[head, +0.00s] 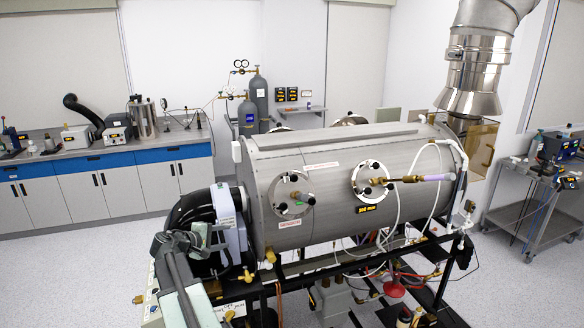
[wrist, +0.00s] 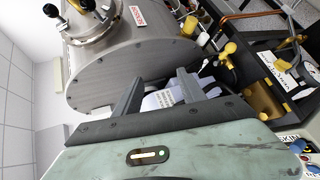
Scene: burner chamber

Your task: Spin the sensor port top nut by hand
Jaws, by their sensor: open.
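A steel cylindrical chamber (head: 335,180) lies across the middle of the head view. Two round ports with black knobs sit on its side: a left port (head: 291,194) and a right port (head: 370,180) with a brass-ended probe and a "350 mm" label. In the wrist view a port flange (wrist: 92,28) with black-knobbed nuts shows at the top left, cut by the frame edge. My gripper (wrist: 158,92) is open and empty, apart from the chamber's ports. In the head view my arm is at the lower left.
Black hoses and a grey box (head: 230,222) stand at the chamber's left end. White tubes, brass valves and a black frame (head: 400,260) lie below it. A counter (head: 100,150) is behind left; a cart (head: 530,195) is at right. Floor is free at the left.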

